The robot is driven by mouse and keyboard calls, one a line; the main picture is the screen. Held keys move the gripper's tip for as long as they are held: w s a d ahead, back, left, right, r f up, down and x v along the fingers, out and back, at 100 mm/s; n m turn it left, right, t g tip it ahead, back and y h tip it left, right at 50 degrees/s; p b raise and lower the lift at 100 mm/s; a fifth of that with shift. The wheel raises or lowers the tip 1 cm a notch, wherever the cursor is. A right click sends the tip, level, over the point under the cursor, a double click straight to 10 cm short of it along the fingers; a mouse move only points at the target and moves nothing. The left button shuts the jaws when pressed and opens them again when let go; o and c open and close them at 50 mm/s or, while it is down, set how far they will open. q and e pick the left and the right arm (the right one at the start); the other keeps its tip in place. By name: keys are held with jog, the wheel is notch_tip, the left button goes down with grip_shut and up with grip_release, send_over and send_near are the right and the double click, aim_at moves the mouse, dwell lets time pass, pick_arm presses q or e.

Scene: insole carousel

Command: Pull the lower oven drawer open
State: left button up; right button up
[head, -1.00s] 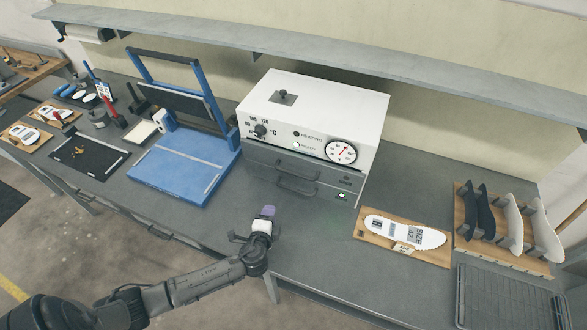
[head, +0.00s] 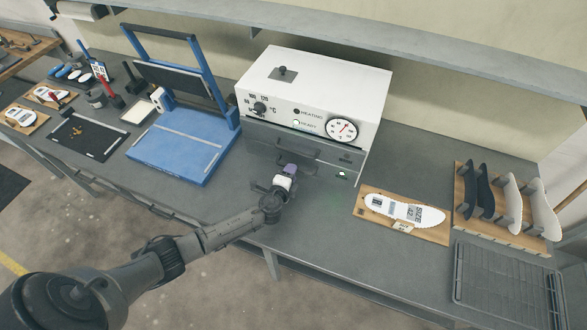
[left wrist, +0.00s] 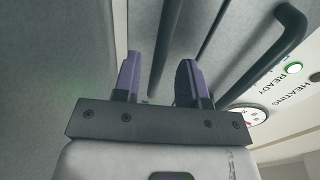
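The white oven (head: 315,88) stands on the bench with two grey drawer fronts below its dial panel. Both drawers look shut. The upper drawer handle (head: 297,149) shows in the head view and as a dark bar in the left wrist view (left wrist: 278,55). The lower drawer handle is mostly hidden by my gripper in the head view. My left gripper (head: 290,169) is in front of the lower drawer. In the left wrist view its purple fingers (left wrist: 160,78) are apart, and a dark bar, seemingly the lower handle (left wrist: 167,40), runs between them. My right gripper is not in view.
A blue press (head: 178,150) stands left of the oven. A board with a white insole (head: 403,211), a rack of insoles (head: 500,205) and a wire grid (head: 508,285) lie to the right. The bench between the oven and its front edge is clear.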

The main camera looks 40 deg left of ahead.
pick_arm(q)
jog(key=shift+x, duration=1.5)
grip_shut()
